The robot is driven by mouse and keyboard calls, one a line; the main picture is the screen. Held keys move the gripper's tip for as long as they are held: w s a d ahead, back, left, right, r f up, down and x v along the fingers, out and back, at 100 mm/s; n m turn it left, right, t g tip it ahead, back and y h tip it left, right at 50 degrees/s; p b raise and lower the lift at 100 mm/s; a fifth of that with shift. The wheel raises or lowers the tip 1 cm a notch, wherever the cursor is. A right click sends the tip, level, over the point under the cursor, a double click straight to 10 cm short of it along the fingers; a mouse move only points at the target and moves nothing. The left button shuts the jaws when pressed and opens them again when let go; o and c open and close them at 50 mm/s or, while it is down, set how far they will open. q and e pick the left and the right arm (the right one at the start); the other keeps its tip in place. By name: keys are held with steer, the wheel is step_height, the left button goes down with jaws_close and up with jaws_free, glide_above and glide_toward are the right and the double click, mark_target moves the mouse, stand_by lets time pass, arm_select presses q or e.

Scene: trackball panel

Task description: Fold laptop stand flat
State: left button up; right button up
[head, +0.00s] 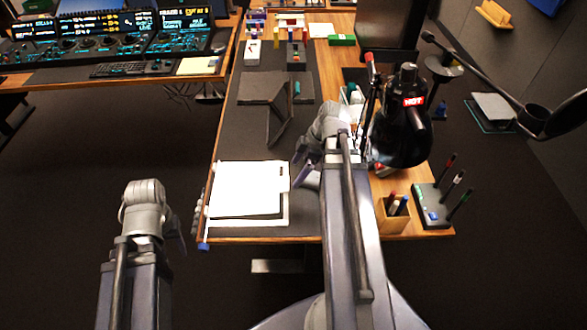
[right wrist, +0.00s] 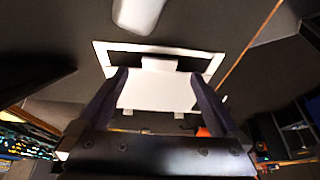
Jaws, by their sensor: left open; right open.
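The laptop stand (head: 237,185) appears to be the white piece at the near left of the desk. Its white plate sits tilted above a white base frame, with a dark gap between them. In the right wrist view the plate (right wrist: 150,98) and the frame around the dark gap show between my fingers. My right gripper (head: 303,178) is open and empty, just right of the stand; its fingers (right wrist: 160,78) show apart in the wrist view, and contact cannot be told. My left gripper (head: 175,232) is open and empty, over the floor left of the desk.
A dark grey angular panel piece (head: 265,88) stands behind the laptop stand. A black lamp-like object (head: 400,135), a pen cup (head: 394,213) and a marker holder (head: 432,207) stand to the right. A console desk (head: 110,75) is at the back left.

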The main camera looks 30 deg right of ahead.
arm_select(q)
step_height(320, 180, up, 2)
steer(key=shift+p, duration=0.5)
arm_select(e)
steer(key=shift+v, duration=1.1)
steer(key=shift+c, duration=0.4)
